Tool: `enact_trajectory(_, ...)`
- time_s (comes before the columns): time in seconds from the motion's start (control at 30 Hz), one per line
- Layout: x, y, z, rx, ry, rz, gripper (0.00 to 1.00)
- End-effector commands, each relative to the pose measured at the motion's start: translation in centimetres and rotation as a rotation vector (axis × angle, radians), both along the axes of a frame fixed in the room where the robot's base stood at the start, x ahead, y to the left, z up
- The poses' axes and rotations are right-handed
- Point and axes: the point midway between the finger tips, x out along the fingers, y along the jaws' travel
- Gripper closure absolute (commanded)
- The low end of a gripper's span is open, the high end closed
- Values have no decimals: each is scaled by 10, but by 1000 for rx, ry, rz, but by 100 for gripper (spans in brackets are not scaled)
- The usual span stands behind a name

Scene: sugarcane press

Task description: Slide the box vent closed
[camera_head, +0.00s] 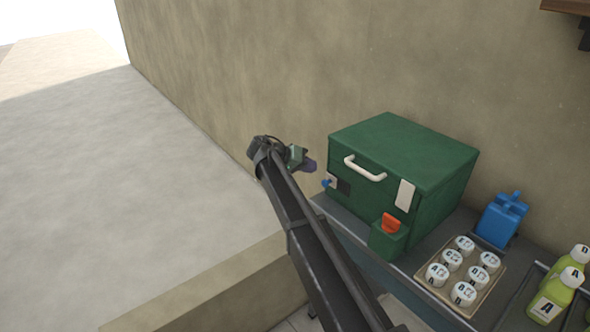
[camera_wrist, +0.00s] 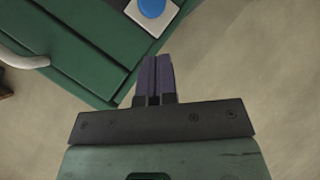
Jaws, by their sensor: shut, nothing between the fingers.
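The green box (camera_head: 436,167) stands on a dark counter against the wall, with a white handle (camera_head: 365,169) on its front. At the lower left of that front is the vent: a dark opening (camera_head: 344,187) with a small light slide plate and blue knob (camera_head: 326,183) to its left. The plate (camera_wrist: 136,13) and round blue knob (camera_wrist: 151,8) also show at the top of the wrist view. My gripper (camera_head: 309,166) is left of the box, near the knob but apart from it. In the wrist view its purple fingers (camera_wrist: 154,66) are together and empty, pointing toward the box's edge.
An orange item (camera_head: 391,223) sits in a green holder on the box's front right. A tray of white-lidded jars (camera_head: 463,270), a blue jug (camera_head: 501,219) and green bottles (camera_head: 556,295) stand to the right. A pale ledge (camera_head: 100,190) lies at left.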

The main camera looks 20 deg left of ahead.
Motion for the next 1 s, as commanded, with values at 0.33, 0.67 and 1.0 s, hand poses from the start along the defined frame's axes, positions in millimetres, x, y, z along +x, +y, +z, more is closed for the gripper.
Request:
enact_trajectory(0.33, -9, -25, -26, 0, 0, 2, 100)
enact_trajectory(0.67, -10, -28, -25, 0, 1, 1, 100)
enact_trajectory(1.0, -34, -72, -25, 0, 1, 0, 100)
